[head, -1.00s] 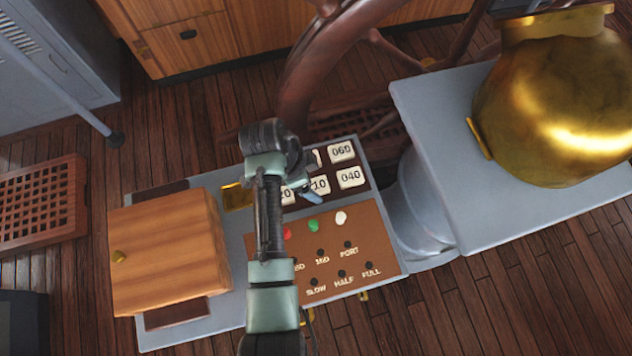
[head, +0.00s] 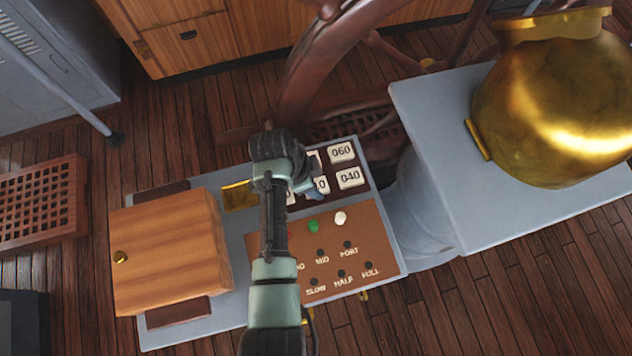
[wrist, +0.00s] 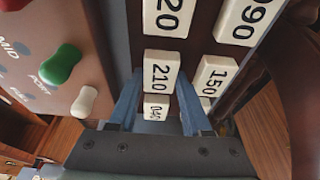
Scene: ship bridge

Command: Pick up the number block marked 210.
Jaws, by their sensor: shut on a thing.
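The white number block marked 210 (wrist: 160,72) is between the two blue fingers of my gripper (wrist: 158,84) in the wrist view, with a finger along each side. My gripper is shut on it. In the head view the block (head: 322,184) is mostly hidden behind my gripper (head: 311,192), with only its right end showing. The block still appears in its row on the dark panel; I cannot tell whether it is lifted.
Green (head: 313,226) and white (head: 341,218) knobs stand close by. A wooden box (head: 170,250) is left, a brass vessel (head: 550,110) right.

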